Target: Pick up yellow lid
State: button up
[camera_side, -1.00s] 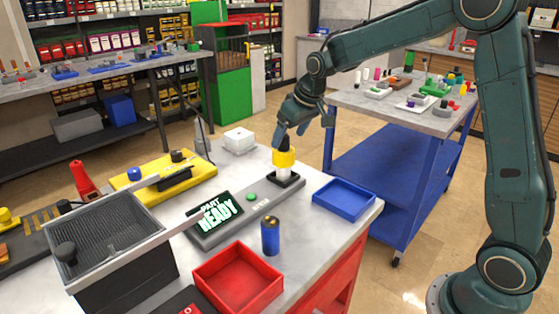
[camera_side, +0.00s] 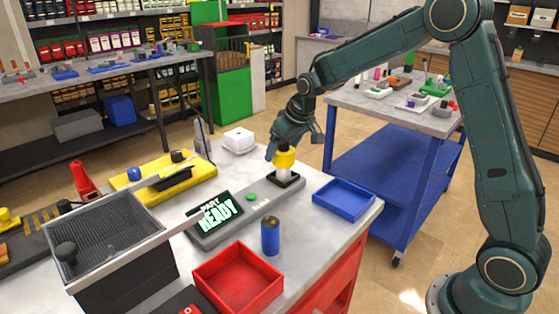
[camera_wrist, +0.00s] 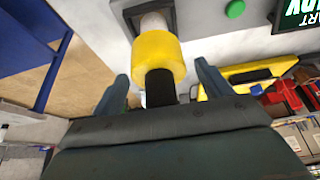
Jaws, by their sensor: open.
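The yellow lid (camera_side: 284,160) sits on top of a white part (camera_side: 283,176), which stands in a black holder (camera_side: 291,181) at the end of the grey station. In the wrist view the lid (camera_wrist: 158,54) shows as a yellow ring with a black knob (camera_wrist: 160,88) pointing toward my gripper. My gripper (camera_side: 283,150) is at the lid from above, its jaws around the black knob's height. In the wrist view my gripper (camera_wrist: 164,80) is open, with one finger on each side of the knob and gaps between.
A blue tray (camera_side: 344,199) lies right of the holder, and a red tray (camera_side: 238,277) is in front. A blue cylinder (camera_side: 270,235) stands near the station. A screen (camera_side: 215,214) reads "PART READY". A white box (camera_side: 239,140) and yellow fixture (camera_side: 162,177) are behind and left.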

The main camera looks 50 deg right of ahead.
jog(key=c, duration=1.1)
jog(key=shift+r, duration=0.1)
notch_tip(320, 180, up, 20)
dwell(0.6)
